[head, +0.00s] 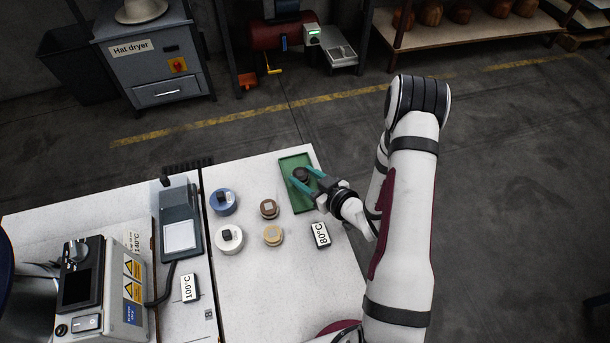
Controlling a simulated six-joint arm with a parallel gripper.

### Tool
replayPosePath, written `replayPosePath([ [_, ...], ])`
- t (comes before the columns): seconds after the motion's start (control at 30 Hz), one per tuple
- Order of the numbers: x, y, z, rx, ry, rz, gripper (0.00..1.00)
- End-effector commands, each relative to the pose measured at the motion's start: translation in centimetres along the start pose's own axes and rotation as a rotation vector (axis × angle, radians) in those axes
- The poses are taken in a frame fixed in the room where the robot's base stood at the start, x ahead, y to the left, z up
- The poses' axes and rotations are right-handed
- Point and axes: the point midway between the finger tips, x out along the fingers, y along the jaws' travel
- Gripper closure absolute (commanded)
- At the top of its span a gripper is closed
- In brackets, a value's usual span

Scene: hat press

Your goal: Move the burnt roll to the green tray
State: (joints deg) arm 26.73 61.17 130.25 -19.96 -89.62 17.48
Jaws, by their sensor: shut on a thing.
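The green tray (304,207) lies at the far right corner of the white table. My gripper (300,179) is over the tray's middle, its teal fingers shut on a small dark roll, the burnt roll (301,174). The fingers and wrist hide part of the roll and of the tray. I cannot tell whether the roll rests on the tray or is held just above it.
An 80°C block (320,235) lies just in front of the tray. A control box (95,290) stands at the left.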

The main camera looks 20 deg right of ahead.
Motion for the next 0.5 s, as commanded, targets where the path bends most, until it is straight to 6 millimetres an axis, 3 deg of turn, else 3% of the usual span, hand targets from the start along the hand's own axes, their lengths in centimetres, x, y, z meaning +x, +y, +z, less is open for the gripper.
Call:
replayPosePath([
  [0.07, 0.09, 0.01, 0.22, 0.0, 0.0, 0.0, 1.0],
  [0.1, 0.09, 0.02, 0.2, 0.0, 0.001, 0.0, 0.45],
  [0.23, 0.08, 0.02, 0.19, 0.0, 0.0, 0.0, 0.22],
  [0.5, 0.06, 0.02, 0.15, 0.0, 0.0, 0.0, 0.2],
])
